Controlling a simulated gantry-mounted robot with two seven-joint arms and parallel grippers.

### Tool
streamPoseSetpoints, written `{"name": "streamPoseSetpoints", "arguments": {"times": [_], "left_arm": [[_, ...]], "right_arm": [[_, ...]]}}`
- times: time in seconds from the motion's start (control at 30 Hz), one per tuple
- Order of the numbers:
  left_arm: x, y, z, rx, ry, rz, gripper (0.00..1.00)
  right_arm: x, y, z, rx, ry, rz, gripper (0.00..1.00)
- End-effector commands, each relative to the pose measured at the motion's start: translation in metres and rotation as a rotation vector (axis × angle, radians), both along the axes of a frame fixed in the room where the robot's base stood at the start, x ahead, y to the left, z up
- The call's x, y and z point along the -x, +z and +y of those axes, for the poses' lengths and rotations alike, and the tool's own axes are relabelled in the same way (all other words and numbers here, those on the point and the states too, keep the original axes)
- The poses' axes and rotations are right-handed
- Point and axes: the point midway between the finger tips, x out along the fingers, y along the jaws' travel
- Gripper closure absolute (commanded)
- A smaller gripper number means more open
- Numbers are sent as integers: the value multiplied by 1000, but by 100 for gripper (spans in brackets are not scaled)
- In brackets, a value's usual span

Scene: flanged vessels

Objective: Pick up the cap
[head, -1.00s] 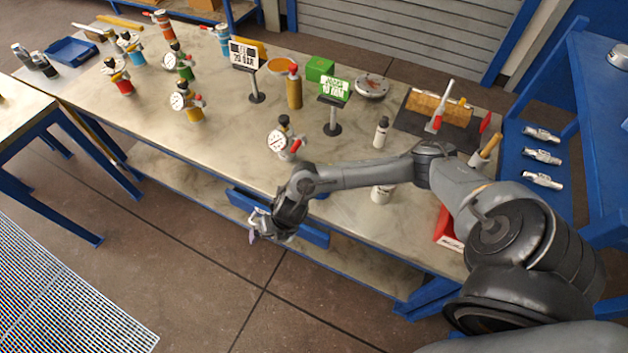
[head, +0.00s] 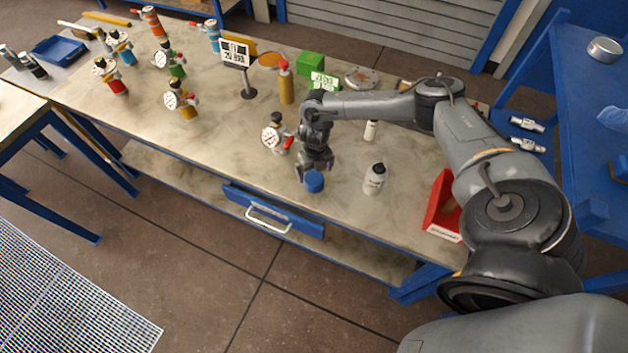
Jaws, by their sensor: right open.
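A small round blue cap (head: 314,182) sits on the worktop near its front edge, above the drawer. My right gripper (head: 313,172) is open and points down just behind and above the cap. The fingers come very close to the cap; whether they touch it I cannot tell. My left gripper is not in view.
A white bottle (head: 374,179) stands right of the cap, and a smaller one (head: 370,131) behind it. A gauge vessel (head: 277,136) stands to the left. A red bin (head: 442,208) is at the right edge. The worktop (head: 215,150) front left is clear.

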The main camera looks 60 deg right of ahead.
Motion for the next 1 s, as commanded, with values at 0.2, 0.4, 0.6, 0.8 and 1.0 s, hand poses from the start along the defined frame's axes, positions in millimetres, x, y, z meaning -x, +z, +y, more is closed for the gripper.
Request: {"name": "streamPoseSetpoints", "arguments": {"times": [0.2,0.4,0.6,0.8,1.0], "left_arm": [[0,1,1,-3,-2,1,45],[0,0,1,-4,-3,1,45],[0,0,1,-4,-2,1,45],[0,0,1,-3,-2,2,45],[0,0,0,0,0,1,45]], "right_arm": [[2,-20,3,0,-1,2,0],[3,-45,4,-1,-1,1,0],[3,-52,4,0,0,-1,0],[3,-52,4,0,0,-1,5],[3,-52,4,0,0,-1,35]]}}
